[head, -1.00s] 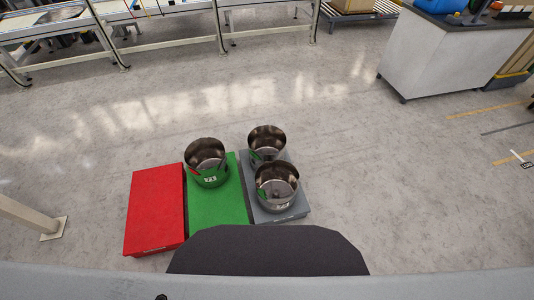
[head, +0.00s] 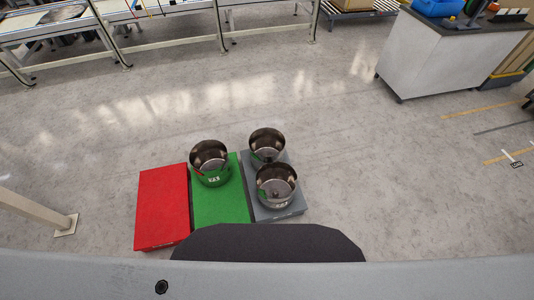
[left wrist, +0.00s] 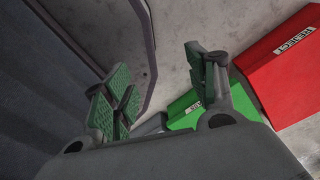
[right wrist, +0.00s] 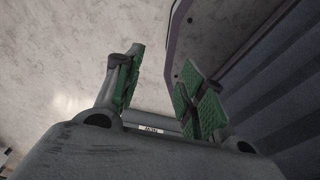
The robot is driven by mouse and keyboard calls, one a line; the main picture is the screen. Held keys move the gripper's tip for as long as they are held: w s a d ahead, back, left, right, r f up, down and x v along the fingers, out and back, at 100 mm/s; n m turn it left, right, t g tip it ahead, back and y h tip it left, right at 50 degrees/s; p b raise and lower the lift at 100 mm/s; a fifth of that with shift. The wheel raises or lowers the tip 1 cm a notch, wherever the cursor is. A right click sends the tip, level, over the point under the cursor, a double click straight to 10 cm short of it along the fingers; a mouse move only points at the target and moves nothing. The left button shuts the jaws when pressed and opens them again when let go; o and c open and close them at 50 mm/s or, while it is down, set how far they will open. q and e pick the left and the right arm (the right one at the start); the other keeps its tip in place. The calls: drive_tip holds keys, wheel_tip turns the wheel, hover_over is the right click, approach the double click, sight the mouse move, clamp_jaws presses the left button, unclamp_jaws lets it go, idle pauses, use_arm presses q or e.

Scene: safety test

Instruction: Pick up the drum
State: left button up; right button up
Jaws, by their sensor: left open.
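Three open metal drums stand upright in the head view. One drum (head: 211,164) is on the green platform (head: 222,213). A second drum (head: 267,146) and a third drum (head: 277,186) are on the grey platform (head: 293,214), one behind the other. My grippers do not show in the head view. In the left wrist view my left gripper (left wrist: 160,85) is open and empty, with green pads apart. In the right wrist view my right gripper (right wrist: 160,90) is open and empty above the floor. No drum shows in either wrist view.
A red platform (head: 161,207) lies left of the green one and is empty. A pale post (head: 40,212) stands at the left. A conveyor frame (head: 170,50) runs along the back. A grey cabinet (head: 433,58) stands at the back right.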

use_arm(q)
drive_tip(key=shift+s+d+r+p, duration=0.25)
drive_tip(key=shift+r+p, duration=0.4)
drive_tip(key=shift+r, duration=0.05)
drive_tip(key=shift+s+d+r+p, duration=0.2)
drive_tip(key=shift+r+p, duration=0.4)
drive_tip(key=shift+r, duration=0.15)
drive_tip(key=shift+s+d+r+p, duration=0.25)
drive_tip(key=shift+r+p, duration=0.4)
drive_tip(key=shift+r, duration=0.05)
use_arm(e)
drive_tip(key=shift+s+a+r, duration=0.25)
drive_tip(key=shift+r, duration=0.45)
drive_tip(key=shift+s+a+r, duration=0.3)
drive_tip(key=shift+r, duration=0.45)
drive_tip(key=shift+s+a+r, duration=0.25)
drive_tip(key=shift+r, duration=0.45)
use_arm(q)
drive_tip(key=shift+s+d+r+p, duration=0.15)
drive_tip(key=shift+r+p, duration=0.2)
drive_tip(key=shift+p, duration=0.1)
use_arm(e)
drive_tip(key=shift+s+a+r, duration=0.15)
drive_tip(key=shift+r, duration=0.2)
